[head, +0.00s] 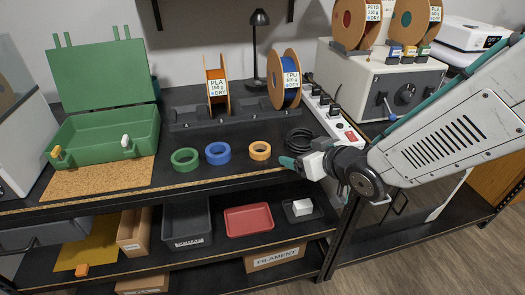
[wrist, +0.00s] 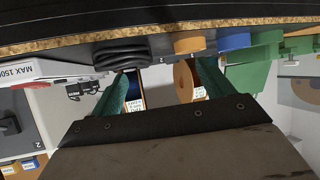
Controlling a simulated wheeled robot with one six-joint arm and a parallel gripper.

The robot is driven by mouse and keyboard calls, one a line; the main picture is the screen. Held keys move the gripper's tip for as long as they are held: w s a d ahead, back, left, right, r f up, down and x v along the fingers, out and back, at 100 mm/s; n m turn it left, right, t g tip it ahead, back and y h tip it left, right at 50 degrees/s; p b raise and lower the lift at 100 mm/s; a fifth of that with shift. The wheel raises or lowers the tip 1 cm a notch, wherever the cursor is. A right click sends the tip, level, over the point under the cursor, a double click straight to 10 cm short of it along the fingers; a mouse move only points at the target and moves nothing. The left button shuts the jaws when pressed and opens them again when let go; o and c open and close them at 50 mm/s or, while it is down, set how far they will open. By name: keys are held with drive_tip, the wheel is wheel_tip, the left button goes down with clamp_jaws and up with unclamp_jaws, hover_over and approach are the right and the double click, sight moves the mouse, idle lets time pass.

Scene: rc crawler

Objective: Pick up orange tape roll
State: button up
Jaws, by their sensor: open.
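The orange tape roll (head: 260,151) lies flat on the black bench top near its front edge, at the right end of a row of three rolls. It also shows in the wrist view (wrist: 189,45), near the top of the upside-down picture. My gripper (head: 288,163) is at the bench's front edge, to the right of the orange roll and apart from it. In the wrist view its two teal fingers (wrist: 163,82) are spread with nothing held between them.
A blue tape roll (head: 218,153) and a green tape roll (head: 185,159) lie left of the orange one. A coiled black cable (head: 299,139) and a power strip (head: 337,121) are close behind my gripper. Filament spools (head: 285,80) stand behind; a green case (head: 103,135) stands open at left.

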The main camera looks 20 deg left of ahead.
drive_tip(key=n+y, duration=0.1)
drive_tip(key=y, duration=0.1)
approach(257, 149)
drive_tip(key=shift+g, duration=0.4)
drive_tip(key=x, duration=0.6)
drive_tip(key=shift+w+r, duration=0.1)
drive_tip(key=shift+w, duration=0.2)
drive_tip(key=c, duration=1.1)
